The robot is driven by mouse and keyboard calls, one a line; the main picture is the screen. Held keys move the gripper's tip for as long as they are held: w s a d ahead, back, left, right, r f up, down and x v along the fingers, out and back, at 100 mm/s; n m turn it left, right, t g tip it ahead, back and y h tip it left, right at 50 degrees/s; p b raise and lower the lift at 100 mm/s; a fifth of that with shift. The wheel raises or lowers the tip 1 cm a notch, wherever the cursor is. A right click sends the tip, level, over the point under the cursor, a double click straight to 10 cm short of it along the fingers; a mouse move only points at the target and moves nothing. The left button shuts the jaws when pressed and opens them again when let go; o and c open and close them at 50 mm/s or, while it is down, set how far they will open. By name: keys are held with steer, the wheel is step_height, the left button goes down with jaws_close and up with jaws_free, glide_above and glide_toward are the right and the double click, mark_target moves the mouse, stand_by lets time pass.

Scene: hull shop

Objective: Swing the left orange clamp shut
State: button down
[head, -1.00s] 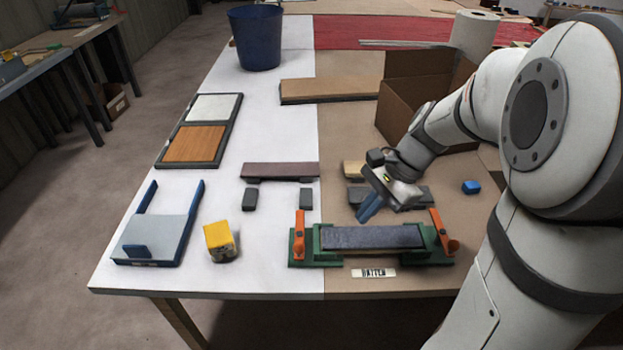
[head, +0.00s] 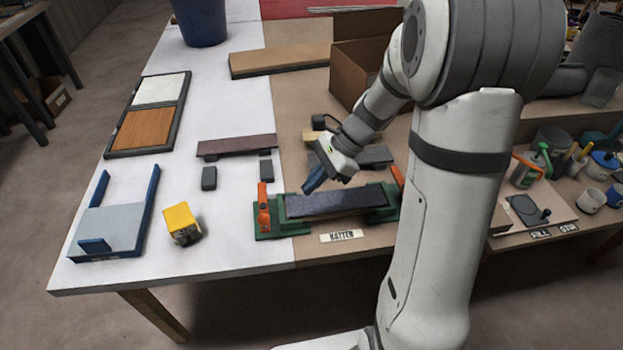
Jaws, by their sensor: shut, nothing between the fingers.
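The left orange clamp (head: 263,207) stands upright at the left end of a green fixture (head: 296,229). A dark batten (head: 335,203) lies lengthwise in the fixture. The right orange clamp (head: 397,177) stands at the fixture's right end, partly hidden by my arm. My gripper (head: 309,187), with blue fingers, is shut and empty. It is above and behind the batten, to the right of the left clamp and apart from it. A "BATTEN" label (head: 342,236) lies in front of the fixture.
A yellow block (head: 181,223) and a grey-and-blue tray (head: 112,232) are to the left. A dark plank on supports (head: 237,146) is behind left. A cardboard box (head: 358,62) stands behind.

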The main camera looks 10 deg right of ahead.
steer(key=x, duration=0.6)
steer(key=shift+b, duration=0.3)
steer(key=shift+s+a+f, duration=0.1)
steer(key=shift+a+f, duration=0.05)
steer(key=shift+a, duration=0.5)
steer(key=shift+s+a+f, duration=0.15)
steer(key=shift+a, duration=0.5)
steer(key=shift+s+a+f, duration=0.1)
steer(key=shift+a+f, duration=0.05)
steer(key=shift+a, duration=0.5)
